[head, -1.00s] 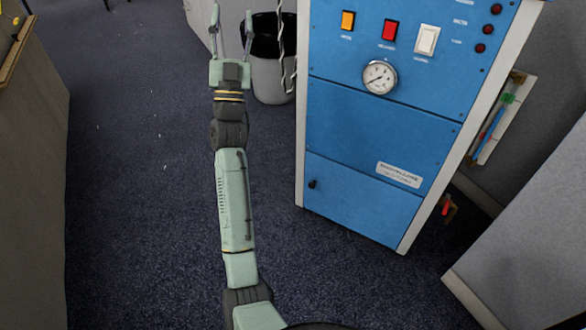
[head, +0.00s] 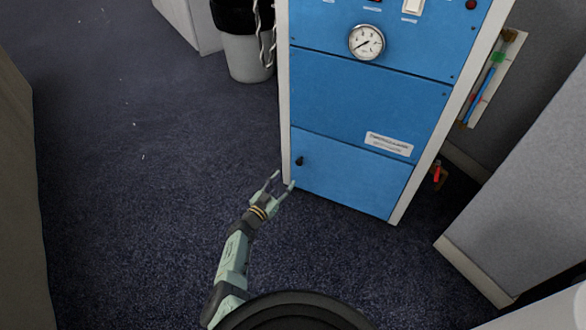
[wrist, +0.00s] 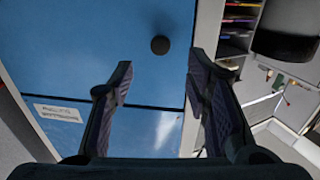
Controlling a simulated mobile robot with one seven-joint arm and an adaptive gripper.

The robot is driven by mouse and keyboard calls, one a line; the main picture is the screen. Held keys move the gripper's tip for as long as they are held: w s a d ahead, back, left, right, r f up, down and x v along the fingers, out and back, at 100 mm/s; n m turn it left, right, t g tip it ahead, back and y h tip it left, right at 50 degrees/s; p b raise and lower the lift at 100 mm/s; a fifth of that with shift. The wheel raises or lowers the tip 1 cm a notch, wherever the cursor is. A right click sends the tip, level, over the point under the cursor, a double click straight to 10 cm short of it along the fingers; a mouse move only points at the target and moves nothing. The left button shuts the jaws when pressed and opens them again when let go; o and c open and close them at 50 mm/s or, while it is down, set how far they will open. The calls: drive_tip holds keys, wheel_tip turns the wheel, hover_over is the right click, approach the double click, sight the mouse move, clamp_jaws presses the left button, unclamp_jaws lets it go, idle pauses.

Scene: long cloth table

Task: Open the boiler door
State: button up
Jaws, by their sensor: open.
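The boiler is a tall blue cabinet (head: 365,105) with pale side edges. Its lowest blue panel, the door (head: 350,182), looks closed, flush with the front. A small black knob (head: 300,161) sits near the door's upper left edge. In the wrist view the round knob (wrist: 160,45) shows on the blue door (wrist: 80,40), beyond the fingers. My gripper (head: 283,180) is open and empty, low by the cabinet's lower left corner, just below the knob in the head view. In the wrist view the knob appears ahead of the gap between my fingers (wrist: 158,72), with no visible contact.
A pressure gauge (head: 366,42) and a white label (head: 389,144) are on the upper panels. A grey bin (head: 247,58) with a black liner stands behind left. Grey partitions (head: 530,190) close in on the right. Dark carpet (head: 130,200) is free on the left.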

sight(298, 164)
drive_tip(key=shift+b+x, duration=2.95)
drive_tip(key=shift+x, duration=1.55)
drive_tip(key=shift+a, duration=0.1)
clamp_jaws()
